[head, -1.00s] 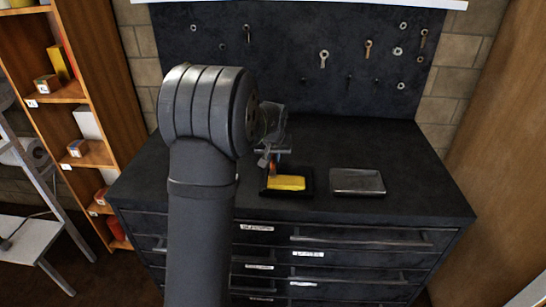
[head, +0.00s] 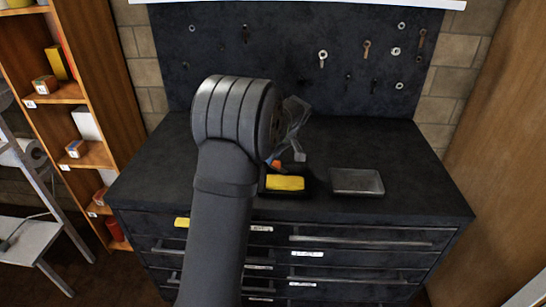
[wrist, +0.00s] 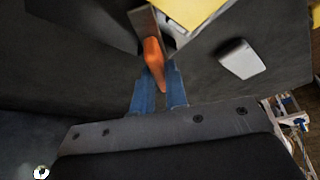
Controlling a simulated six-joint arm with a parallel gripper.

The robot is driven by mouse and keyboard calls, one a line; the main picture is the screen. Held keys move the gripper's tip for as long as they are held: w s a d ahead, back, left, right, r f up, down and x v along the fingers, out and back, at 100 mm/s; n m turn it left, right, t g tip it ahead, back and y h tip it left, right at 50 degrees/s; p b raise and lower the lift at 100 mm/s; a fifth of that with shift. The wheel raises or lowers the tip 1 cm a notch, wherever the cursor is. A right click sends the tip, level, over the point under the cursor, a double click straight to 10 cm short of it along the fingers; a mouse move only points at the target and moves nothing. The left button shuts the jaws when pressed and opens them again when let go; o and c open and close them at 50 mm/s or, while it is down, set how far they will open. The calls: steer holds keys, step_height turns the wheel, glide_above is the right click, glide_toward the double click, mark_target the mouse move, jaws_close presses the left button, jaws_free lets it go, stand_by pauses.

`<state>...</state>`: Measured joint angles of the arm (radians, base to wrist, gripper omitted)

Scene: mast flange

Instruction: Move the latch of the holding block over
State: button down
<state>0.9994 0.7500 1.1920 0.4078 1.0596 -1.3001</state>
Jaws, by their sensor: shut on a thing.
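The holding block (head: 265,188) is a dark box with a yellow top face (head: 285,183), on the bench left of centre. Its orange latch (head: 276,163) shows as a small patch at the back of the block. In the wrist view the orange latch (wrist: 154,60) sticks out towards my gripper (wrist: 157,88), between its two blue fingers. The gripper is shut on it. A yellow surface (wrist: 195,8) lies just beyond. In the head view my wrist hides most of the fingers.
A grey metal tray (head: 357,181) lies right of the block on the dark bench top (head: 405,170). A small pale piece (wrist: 240,58) stands beside the latch in the wrist view. The bench's right side is clear.

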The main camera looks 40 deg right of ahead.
steer(key=n+y, duration=0.1)
steer(key=n, duration=0.2)
steer(key=shift+d+n, duration=0.15)
steer(key=shift+n, duration=0.25)
steer(key=shift+n+g+y, duration=0.7)
steer(key=shift+n, duration=1.1)
steer(key=c, duration=1.4)
jaws_free()
steer(key=shift+c, duration=0.2)
steer(key=v, duration=1.7)
steer(key=shift+d+r, duration=0.15)
steer(key=shift+d, duration=0.15)
